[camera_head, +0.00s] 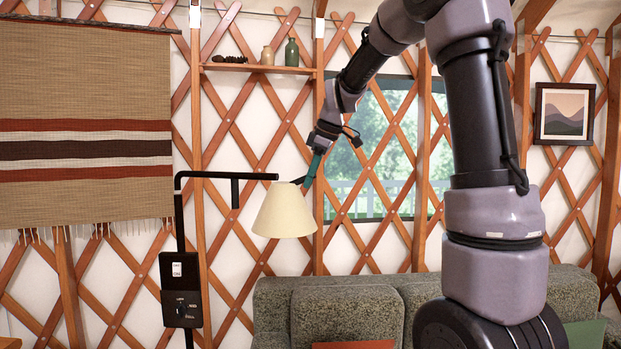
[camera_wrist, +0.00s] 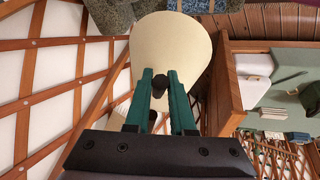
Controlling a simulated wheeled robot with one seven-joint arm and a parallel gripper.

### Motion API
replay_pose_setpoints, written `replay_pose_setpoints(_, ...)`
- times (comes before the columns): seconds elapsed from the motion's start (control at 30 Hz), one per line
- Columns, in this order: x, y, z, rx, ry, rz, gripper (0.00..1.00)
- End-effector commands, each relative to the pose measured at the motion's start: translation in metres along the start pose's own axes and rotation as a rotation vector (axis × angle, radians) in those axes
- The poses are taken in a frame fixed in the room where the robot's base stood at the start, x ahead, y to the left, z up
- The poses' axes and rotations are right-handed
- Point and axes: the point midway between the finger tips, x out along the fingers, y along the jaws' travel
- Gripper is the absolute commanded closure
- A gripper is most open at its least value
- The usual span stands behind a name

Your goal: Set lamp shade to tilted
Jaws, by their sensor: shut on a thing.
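The lamp shade (camera_head: 285,212) is a cream cone hanging from the end of a black lamp arm (camera_head: 225,175). In the head view it looks close to upright, with its wide end down. It also shows in the wrist view (camera_wrist: 170,40), beyond my fingertips. My gripper (camera_head: 308,176) reaches down to the upper right of the shade. Its green fingers (camera_wrist: 160,74) are closed around a small black handle (camera_wrist: 158,88) at the shade's top. The handle's far end is partly hidden by the fingers.
A black lamp post with a switch box (camera_head: 181,290) stands left of the shade. A grey-green sofa (camera_head: 345,310) is below. A shelf (camera_head: 258,69) with small vases is above, on the lattice wall. A woven hanging (camera_head: 85,120) covers the left wall.

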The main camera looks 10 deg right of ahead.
Motion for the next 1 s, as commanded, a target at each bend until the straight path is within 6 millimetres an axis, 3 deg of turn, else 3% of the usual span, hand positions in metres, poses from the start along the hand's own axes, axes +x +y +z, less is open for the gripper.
replay_pose_setpoints(0.47, -0.004, 0.001, -0.003, -0.007, -0.040, -0.004, 1.00)
replay_pose_setpoints(1.0, -0.029, 0.008, -0.026, -0.061, -0.430, -0.060, 1.00)
